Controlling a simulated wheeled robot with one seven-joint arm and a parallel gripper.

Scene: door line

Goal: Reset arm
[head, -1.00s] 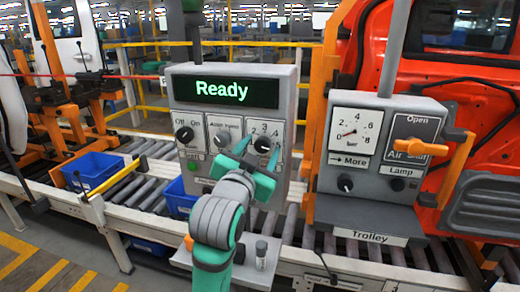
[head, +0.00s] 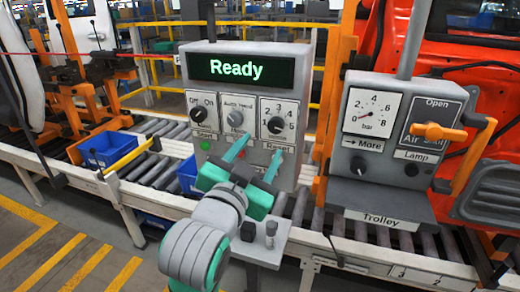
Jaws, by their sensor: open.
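My gripper (head: 261,155) is open and empty, its two teal fingers apart and pointing up toward the lower face of the grey control box (head: 300,75). The box's screen (head: 238,69) reads "Ready". A row of dials sits below it: an Off/On knob (head: 197,114), a middle knob (head: 238,118) and a numbered selector (head: 276,125). A green button (head: 205,145) is at the lower left by the word "Start". A "Reset" label (head: 278,147) is under the selector, and the fingers hide part of the area beneath it. I cannot tell whether the fingertips touch the box.
A second panel (head: 425,90) with a pressure gauge (head: 372,112), an orange handle (head: 440,132) and a "Trolley" label stands at right.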

